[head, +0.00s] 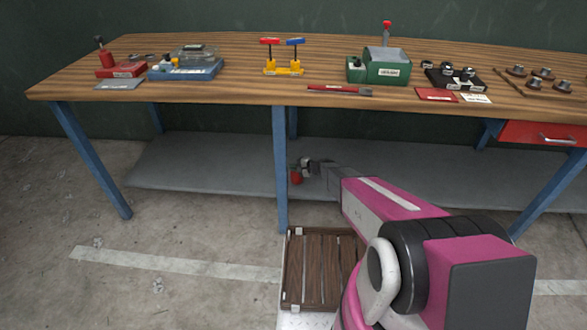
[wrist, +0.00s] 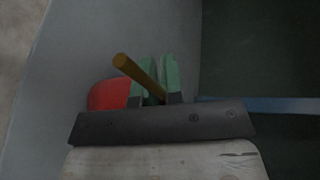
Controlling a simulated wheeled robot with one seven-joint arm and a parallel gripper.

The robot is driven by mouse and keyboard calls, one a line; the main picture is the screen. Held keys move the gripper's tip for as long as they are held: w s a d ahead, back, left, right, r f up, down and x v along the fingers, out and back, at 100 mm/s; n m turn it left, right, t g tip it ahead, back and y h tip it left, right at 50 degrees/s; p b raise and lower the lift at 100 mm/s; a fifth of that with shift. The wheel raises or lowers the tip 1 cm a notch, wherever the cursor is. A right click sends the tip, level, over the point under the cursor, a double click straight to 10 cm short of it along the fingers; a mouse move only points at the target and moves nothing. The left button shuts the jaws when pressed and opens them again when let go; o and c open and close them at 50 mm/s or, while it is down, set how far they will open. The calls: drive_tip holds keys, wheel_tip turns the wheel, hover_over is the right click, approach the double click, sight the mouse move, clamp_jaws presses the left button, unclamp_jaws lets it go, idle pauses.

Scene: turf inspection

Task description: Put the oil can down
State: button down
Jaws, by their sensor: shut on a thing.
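The oil can (head: 296,176) is a small red body seen at the end of my arm, below the bench top and in front of the grey lower shelf. In the wrist view its red body (wrist: 108,94) is left of the fingers, and a brass-coloured spout (wrist: 137,75) slants up in front of them. My gripper (head: 305,165) is shut on the oil can; its green finger pads (wrist: 157,78) are close together. The fingers hide part of the can. I cannot tell whether its base touches the shelf.
The grey lower shelf (head: 210,165) looks bare. The wooden bench top (head: 220,95) above holds a blue case (head: 185,70), a yellow tool stand (head: 283,70) and a green machine (head: 380,70). A blue leg (head: 280,170) stands just left of the can. A slatted wooden crate (head: 290,265) is below.

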drive_tip(key=shift+f, duration=0.1)
drive_tip(key=c, duration=1.3)
unclamp_jaws()
drive_tip(key=shift+o, duration=0.2)
drive_tip(key=v, duration=1.2)
drive_tip(key=s+d+r+n+g+h, duration=0.1)
drive_tip(key=s+d+r+n+h, duration=0.1)
drive_tip(key=s+d+r+h, duration=0.2)
drive_tip(key=s+d+r+n+g+h, duration=0.2)
drive_tip(key=s+d+r+n+h, duration=0.1)
drive_tip(key=s+r, duration=0.7)
drive_tip(key=s+d+r+n+g+h, duration=0.1)
drive_tip(key=s+d+r+n+h, duration=0.2)
drive_tip(key=s, duration=1)
drive_tip(key=d+r+h, duration=0.3)
drive_tip(key=d+r, duration=0.1)
drive_tip(key=shift+r+g, duration=0.2)
drive_tip(key=shift+g, duration=0.1)
